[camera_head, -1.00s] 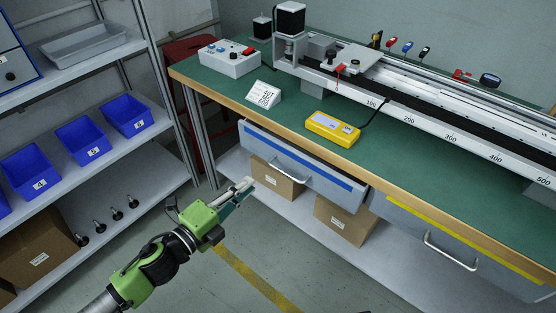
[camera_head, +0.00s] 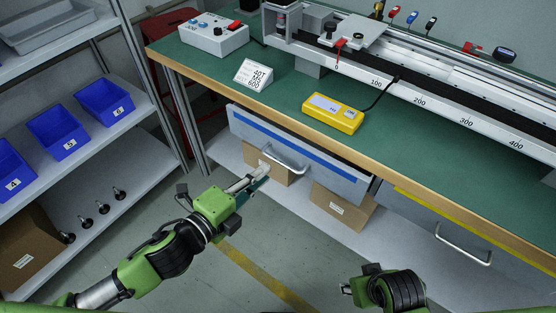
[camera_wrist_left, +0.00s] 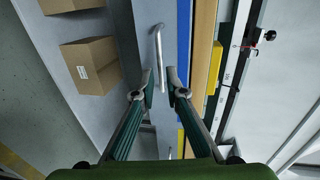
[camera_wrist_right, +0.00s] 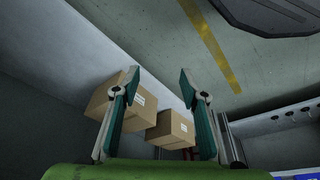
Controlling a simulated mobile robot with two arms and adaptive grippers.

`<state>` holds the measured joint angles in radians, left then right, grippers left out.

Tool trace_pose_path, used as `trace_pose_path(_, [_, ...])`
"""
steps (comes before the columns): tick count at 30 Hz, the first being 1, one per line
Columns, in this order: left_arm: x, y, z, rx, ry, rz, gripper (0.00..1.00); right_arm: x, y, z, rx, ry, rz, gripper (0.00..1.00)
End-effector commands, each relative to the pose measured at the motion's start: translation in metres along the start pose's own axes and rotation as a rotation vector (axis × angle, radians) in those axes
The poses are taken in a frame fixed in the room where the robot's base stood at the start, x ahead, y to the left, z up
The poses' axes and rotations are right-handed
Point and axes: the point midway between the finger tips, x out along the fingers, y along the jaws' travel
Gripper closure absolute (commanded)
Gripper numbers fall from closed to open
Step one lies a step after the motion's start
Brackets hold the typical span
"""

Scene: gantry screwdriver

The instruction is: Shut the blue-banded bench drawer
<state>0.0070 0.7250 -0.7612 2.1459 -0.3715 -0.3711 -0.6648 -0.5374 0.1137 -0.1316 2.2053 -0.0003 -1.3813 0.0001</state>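The blue-banded drawer (camera_head: 330,176) hangs under the bench top, its grey front standing out from the bench edge, so it is partly open. Its bar handle (camera_head: 290,167) also shows in the left wrist view (camera_wrist_left: 159,50). My left gripper (camera_head: 264,172) is in front of the drawer, near the left end of the handle. In the left wrist view its fingers (camera_wrist_left: 161,84) are apart, with the handle between and beyond the tips; I cannot tell whether they touch it. My right gripper (camera_wrist_right: 159,78) is open and empty, low at the bottom of the head view.
A yellow-banded drawer (camera_head: 428,232) is to the right. Cardboard boxes (camera_head: 342,209) stand on the shelf under the bench. A yellow meter (camera_head: 332,113) and a label stand (camera_head: 254,75) sit on the bench top. A rack with blue bins (camera_head: 58,132) is at left. The floor between is clear.

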Motion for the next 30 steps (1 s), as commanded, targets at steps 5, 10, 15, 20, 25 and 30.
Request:
trace_pose_path(5, [0.033, 0.0, 0.001, 0.0, -0.001, -0.003, 0.88, -0.009, 0.0, -0.001, 0.001, 0.005, 0.0, 0.6])
trace_pose_path(10, [0.058, 0.0, 0.0, 0.0, -0.001, -0.002, 0.88, -0.023, 0.001, -0.002, 0.001, 0.011, 0.002, 0.6])
trace_pose_path(15, [0.073, 0.001, 0.0, -0.001, 0.0, 0.0, 0.88, -0.032, 0.001, -0.003, 0.001, 0.017, 0.003, 0.6])
trace_pose_path(20, [0.077, 0.001, 0.0, -0.001, 0.0, 0.001, 0.88, -0.035, 0.002, -0.004, 0.002, 0.018, 0.003, 0.6])
trace_pose_path(25, [0.077, 0.0, 0.0, -0.001, 0.0, 0.001, 0.88, -0.035, 0.002, -0.004, 0.002, 0.018, 0.003, 0.6])
trace_pose_path(30, [0.077, 0.001, 0.0, -0.001, 0.0, 0.001, 1.0, -0.035, 0.002, -0.004, 0.002, 0.019, 0.003, 0.6])
